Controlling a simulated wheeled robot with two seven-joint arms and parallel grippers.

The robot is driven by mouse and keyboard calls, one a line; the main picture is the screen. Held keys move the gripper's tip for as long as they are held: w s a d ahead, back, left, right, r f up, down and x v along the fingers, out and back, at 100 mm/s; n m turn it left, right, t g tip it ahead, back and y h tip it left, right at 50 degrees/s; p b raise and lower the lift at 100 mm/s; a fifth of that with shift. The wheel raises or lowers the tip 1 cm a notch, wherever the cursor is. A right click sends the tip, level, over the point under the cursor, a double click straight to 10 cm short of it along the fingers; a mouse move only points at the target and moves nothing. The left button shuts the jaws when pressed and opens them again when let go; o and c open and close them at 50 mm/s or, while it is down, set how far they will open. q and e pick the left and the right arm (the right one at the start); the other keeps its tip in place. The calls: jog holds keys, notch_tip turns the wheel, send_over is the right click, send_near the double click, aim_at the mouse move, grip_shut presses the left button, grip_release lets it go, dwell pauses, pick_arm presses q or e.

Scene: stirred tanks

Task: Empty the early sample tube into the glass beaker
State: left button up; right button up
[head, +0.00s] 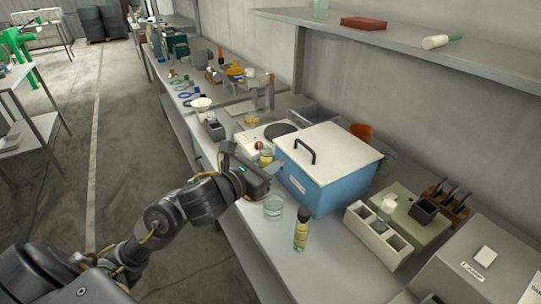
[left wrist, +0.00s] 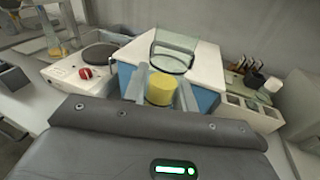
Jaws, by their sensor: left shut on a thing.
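My left gripper (head: 264,170) is shut on a short yellow-filled tube (head: 266,158), which I take to be the early sample tube; no label on it is readable. In the left wrist view the yellow tube (left wrist: 160,88) sits between the two grey fingers (left wrist: 160,96). The clear glass beaker (head: 274,207) stands upright on the bench, just nearer than the gripper and apart from the tube. The beaker is out of sight in the left wrist view. My right gripper is not in view.
A blue box with a white lid (head: 325,154) stands close right of the gripper. A dark-capped yellow-labelled bottle (head: 301,230) stands near the beaker. A hotplate with a red knob (left wrist: 85,73) is at left. A white rack (head: 377,238) lies right; bare bench (head: 262,235) shows in front.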

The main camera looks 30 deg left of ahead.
pick_arm(q)
jog(key=shift+s+a+f+m+g+p, duration=0.15)
jog(key=shift+a+m+g+p, duration=0.2)
jog(key=shift+p, duration=0.75)
jog(key=shift+s+a+f+m+g+y+p, duration=0.3)
jog(key=shift+f+m+g+y+p, duration=0.25)
jog(key=shift+p, duration=1.2)
jog(key=shift+s+a+f+m+g+y+p, duration=0.2)
jog(key=shift+a+m+g+y+p, duration=0.3)
jog(key=shift+p, duration=0.85)
jog(key=shift+s+a+f+m+g+y+p, duration=0.25)
jog(key=shift+m+g+y+p, duration=1)
jog(key=shift+p, duration=1.5)
jog(key=shift+s+a+f+m+g+y+p, duration=0.1)
jog(key=shift+a+f+m+g+y+p, duration=0.2)
jog(key=shift+m+g+y+p, duration=1.7)
jog(key=shift+s+a+f+m+g+y+p, duration=0.2)
jog(key=shift+g+y+p, duration=0.6)
jog(key=shift+p, duration=2.7)
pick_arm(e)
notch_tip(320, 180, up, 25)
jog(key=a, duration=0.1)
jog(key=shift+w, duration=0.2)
